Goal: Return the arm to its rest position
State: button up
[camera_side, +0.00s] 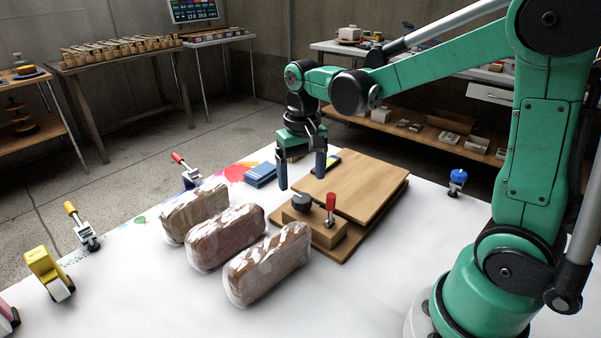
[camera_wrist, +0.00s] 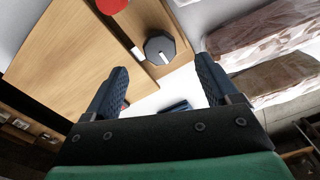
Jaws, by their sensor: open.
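My green arm reaches in from the right in the side view. My gripper (camera_side: 302,176) points down, open, with nothing between its blue fingers. It is above the table, at the back left edge of a wooden board (camera_side: 366,182). In the wrist view my gripper (camera_wrist: 160,88) also shows open, with both fingers apart. The board (camera_wrist: 75,55) fills the left of that view. A dark knob (camera_wrist: 160,48) on the board shows between and beyond the fingers.
Several wrapped loaves (camera_side: 228,236) lie in a row left of the board. A red-handled clamp (camera_side: 330,208) stands on a wooden block (camera_side: 322,232) at the board's front. A blue-topped clamp (camera_side: 457,182) stands at right. The white table front is clear.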

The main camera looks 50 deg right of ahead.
jog(key=shift+r, duration=0.45)
jog(key=shift+s+a+r+t, duration=0.3)
jog(key=shift+s+a+r+n+t, duration=0.25)
jog(key=shift+s+a+n+t, duration=0.55)
jog(key=shift+t, duration=0.3)
jog(key=shift+s+a+r+n+t, duration=0.3)
jog(key=shift+s+a+n+t, duration=0.5)
jog(key=shift+t, duration=0.3)
jog(key=shift+s+a+r+n+t, duration=0.25)
jog(key=shift+s+a+n+t, duration=0.55)
jog(key=shift+t, duration=0.3)
jog(key=shift+d, duration=0.15)
